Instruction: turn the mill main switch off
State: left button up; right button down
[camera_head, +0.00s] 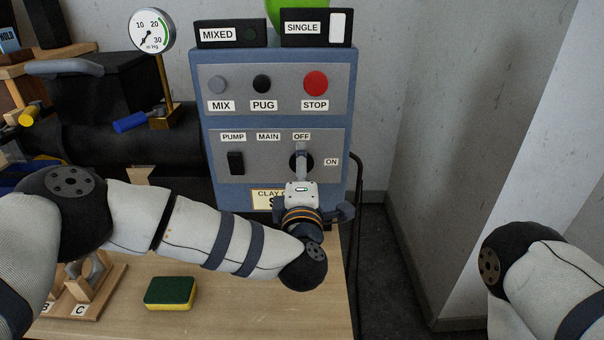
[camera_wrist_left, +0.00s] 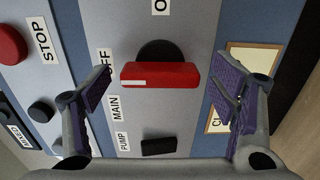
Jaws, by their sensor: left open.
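The main switch is a round black dial (camera_head: 294,162) under the OFF label (camera_head: 301,136), with the ON label (camera_head: 331,161) to its right. In the left wrist view its red handle (camera_wrist_left: 162,75) shows, its white mark at the end toward OFF. In the head view my gripper hides the handle. My left gripper (camera_head: 301,168) is in front of the switch, open. In the left wrist view its fingers (camera_wrist_left: 168,80) stand apart on either side of the handle, with visible gaps. My right gripper is out of view; only part of that arm shows.
The blue control box (camera_head: 198,120) carries a black PUMP switch (camera_head: 236,162), MIX and PUG buttons and a red STOP button (camera_head: 315,83). A green and yellow sponge (camera_head: 170,292) lies on the wooden table (camera_head: 230,315). A gauge (camera_head: 152,31) stands left of the box.

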pick_arm(q)
jog(key=s, duration=1.2)
jog(key=s+a+f+m+g+h+p, duration=0.1)
jog(key=s+f+m+g+h, duration=0.1)
jog(key=s+f+m+g, duration=0.55)
jog(key=s+a+f+m+g+h+p, duration=0.15)
jog(key=s+f+m, duration=0.35)
jog(key=s+f, duration=0.6)
jog(key=s+a+f+m+g+y, duration=0.1)
jog(key=s+a+g, duration=0.4)
jog(key=s+a, duration=0.5)
jog(key=s+a+f+m+g+y, duration=0.2)
jog(key=s+a+f+m+g, duration=0.2)
jog(key=s+a, duration=0.6)
jog(key=s+f+g, duration=0.1)
jog(key=s+g, duration=0.1)
jog(key=s, duration=0.2)
jog(key=shift+s+g+p, duration=0.2)
jog(key=shift+g+p, duration=0.1)
jog(key=shift+p, duration=0.05)
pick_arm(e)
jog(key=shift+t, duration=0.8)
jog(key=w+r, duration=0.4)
pick_arm(q)
jog(key=shift+y, duration=0.25)
